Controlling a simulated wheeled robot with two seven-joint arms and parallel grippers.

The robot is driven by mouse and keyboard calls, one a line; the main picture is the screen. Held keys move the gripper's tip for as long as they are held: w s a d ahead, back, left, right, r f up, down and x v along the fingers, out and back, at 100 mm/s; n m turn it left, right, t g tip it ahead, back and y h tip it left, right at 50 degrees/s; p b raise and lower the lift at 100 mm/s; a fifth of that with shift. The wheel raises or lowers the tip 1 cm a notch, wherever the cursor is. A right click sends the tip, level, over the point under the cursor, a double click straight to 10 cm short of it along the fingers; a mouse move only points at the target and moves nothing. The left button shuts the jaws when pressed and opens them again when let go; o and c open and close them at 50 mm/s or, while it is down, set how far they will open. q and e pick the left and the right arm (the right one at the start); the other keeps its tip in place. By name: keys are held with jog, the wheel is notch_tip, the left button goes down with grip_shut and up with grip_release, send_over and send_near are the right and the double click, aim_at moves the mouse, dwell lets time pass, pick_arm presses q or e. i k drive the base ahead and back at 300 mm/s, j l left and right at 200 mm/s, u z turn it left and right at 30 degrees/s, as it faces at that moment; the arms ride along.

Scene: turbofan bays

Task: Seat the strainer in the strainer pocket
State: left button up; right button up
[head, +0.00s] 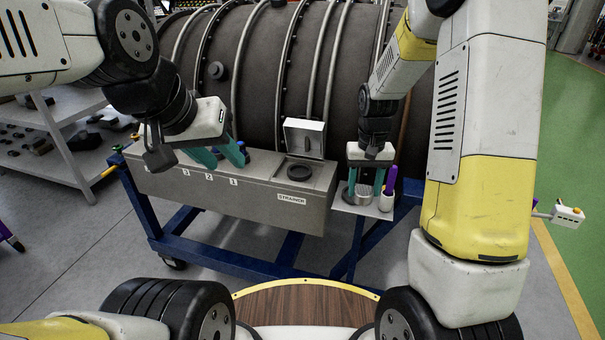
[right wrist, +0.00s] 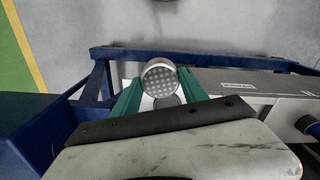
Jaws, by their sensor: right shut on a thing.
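The strainer (head: 362,194) is a short grey metal cylinder at the small side shelf. In the right wrist view its round perforated face (right wrist: 159,76) shows between the teal fingers. My right gripper (head: 364,188) is shut on the strainer, fingers pointing down. The strainer pocket (head: 299,173) is a dark round ring in the top of the grey box, left of the right gripper, above a STRAINER label. Its lid (head: 304,138) stands open behind it. My left gripper (head: 227,163) is open, its teal fingers apart above the numbered part of the box; their tips are near the box top.
The small shelf (head: 345,206) also bears a white cup (head: 386,203) with a purple-handled tool (head: 389,186), close beside the right gripper. A large dark engine casing (head: 260,80) rises behind the box. A blue frame (head: 270,264) carries the box.

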aim_at(294, 193)
jog(key=k+z, duration=0.1)
jog(key=z, duration=0.25)
jog(key=k+z, duration=0.1)
jog(key=z, duration=0.2)
jog(key=k+l+z, duration=0.1)
jog(key=z, duration=0.25)
jog(key=i+j+z, duration=0.1)
jog(key=j+z, duration=0.25)
jog(key=j, duration=0.6)
jog(key=j+z, duration=0.3)
jog(key=j, duration=2.55)
